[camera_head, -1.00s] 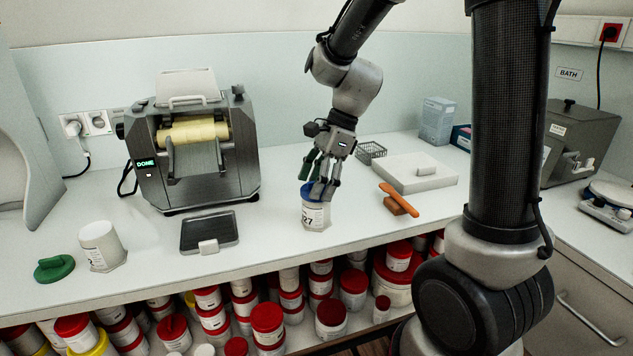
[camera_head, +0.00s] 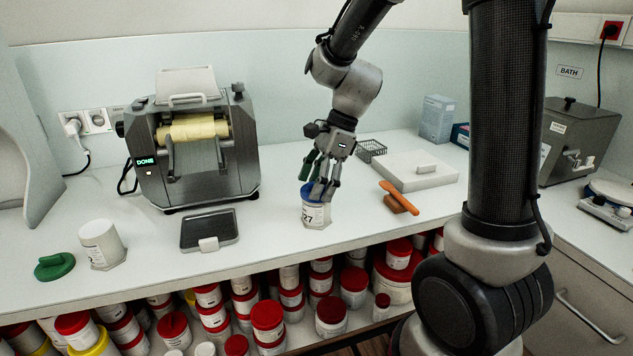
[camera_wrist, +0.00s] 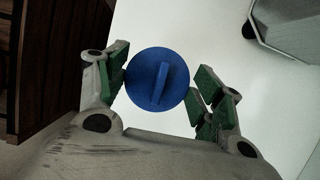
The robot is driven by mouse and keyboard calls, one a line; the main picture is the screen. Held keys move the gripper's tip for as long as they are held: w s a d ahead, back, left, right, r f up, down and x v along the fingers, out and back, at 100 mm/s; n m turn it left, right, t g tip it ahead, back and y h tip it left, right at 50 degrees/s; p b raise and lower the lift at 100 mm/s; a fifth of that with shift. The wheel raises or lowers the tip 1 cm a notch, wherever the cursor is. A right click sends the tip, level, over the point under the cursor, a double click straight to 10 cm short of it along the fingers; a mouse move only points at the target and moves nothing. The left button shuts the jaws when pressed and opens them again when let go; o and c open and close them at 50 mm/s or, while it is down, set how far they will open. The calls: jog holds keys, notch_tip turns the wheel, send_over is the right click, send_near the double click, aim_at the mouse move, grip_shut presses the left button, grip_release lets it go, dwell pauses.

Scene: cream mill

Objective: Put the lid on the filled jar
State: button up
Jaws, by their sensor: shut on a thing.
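A white jar marked 27 (camera_head: 315,215) stands upright on the white bench near its front edge. A blue lid (camera_head: 306,191) is at the jar's mouth. My gripper (camera_head: 319,190) is above the jar with its fingers around the lid. In the wrist view the round blue lid (camera_wrist: 157,79), with a raised bar across it, sits between the green finger pads of my gripper (camera_wrist: 160,90). The lid hides the jar in that view. Whether the lid is fully seated cannot be told. A second white jar (camera_head: 101,244) stands at the left beside a green lid (camera_head: 54,266) lying flat.
A roller mill (camera_head: 193,145) with a lit display stands at the back left. A dark flat scale (camera_head: 209,231) lies between the two jars. An orange spatula (camera_head: 399,196) on a brown block, a pale slab (camera_head: 414,173) and a wire basket (camera_head: 371,150) are right of my gripper.

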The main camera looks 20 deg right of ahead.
jog(key=o, duration=0.8)
jog(key=shift+o, duration=0.8)
jog(key=shift+r, duration=2.3)
grip_shut()
